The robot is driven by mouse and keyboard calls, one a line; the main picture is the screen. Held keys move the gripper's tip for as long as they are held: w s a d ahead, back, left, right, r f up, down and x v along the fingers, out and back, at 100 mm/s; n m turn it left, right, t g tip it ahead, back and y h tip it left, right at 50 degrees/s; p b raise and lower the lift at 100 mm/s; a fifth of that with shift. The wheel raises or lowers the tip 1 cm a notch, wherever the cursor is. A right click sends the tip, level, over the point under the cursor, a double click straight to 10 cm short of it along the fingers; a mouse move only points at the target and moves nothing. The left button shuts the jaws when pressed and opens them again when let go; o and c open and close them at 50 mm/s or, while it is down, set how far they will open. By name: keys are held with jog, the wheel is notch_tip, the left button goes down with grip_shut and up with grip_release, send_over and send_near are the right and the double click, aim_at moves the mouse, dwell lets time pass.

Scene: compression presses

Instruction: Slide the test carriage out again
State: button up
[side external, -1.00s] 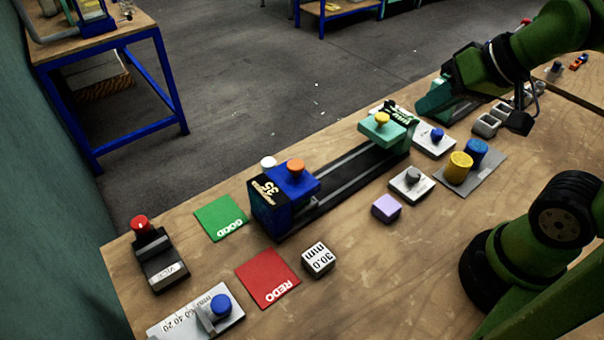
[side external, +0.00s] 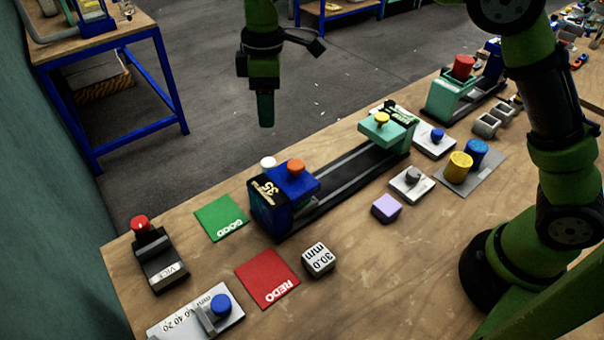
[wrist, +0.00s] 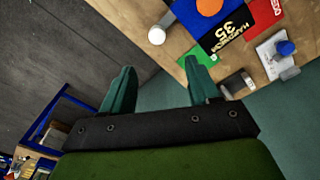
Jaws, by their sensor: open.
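A dark rail track (side external: 345,185) runs diagonally across the bench. At its near left end stands a blue block with an orange knob (side external: 295,168) and a black face reading 35. At its far right end is a teal block with a yellow knob (side external: 381,118). I cannot tell for sure which block is the test carriage. My gripper (side external: 265,124) hangs fingers down, above and behind the blue block in the picture, apart from everything. In the wrist view my gripper (wrist: 162,72) is open and empty; the orange knob (wrist: 209,6) shows beyond its fingertips.
A white knob (side external: 268,162) stands beside the blue block. GOOD (side external: 221,218) and REDO (side external: 267,278) mats, a 30.0 mm block (side external: 318,259) and a vice (side external: 158,258) lie nearby. A red cylinder (side external: 463,67) sits in a teal holder at the back right.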

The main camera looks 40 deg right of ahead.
aim_at(267, 162)
jog(key=f+n, duration=0.1)
jog(key=f, duration=0.4)
jog(key=f+n, duration=0.1)
jog(key=f, duration=0.3)
jog(key=w+f+n, duration=0.1)
jog(key=f, duration=0.4)
jog(key=shift+a+f+n, duration=0.25)
jog(key=shift+f+n, duration=0.1)
jog(key=shift+n, duration=0.05)
grip_shut()
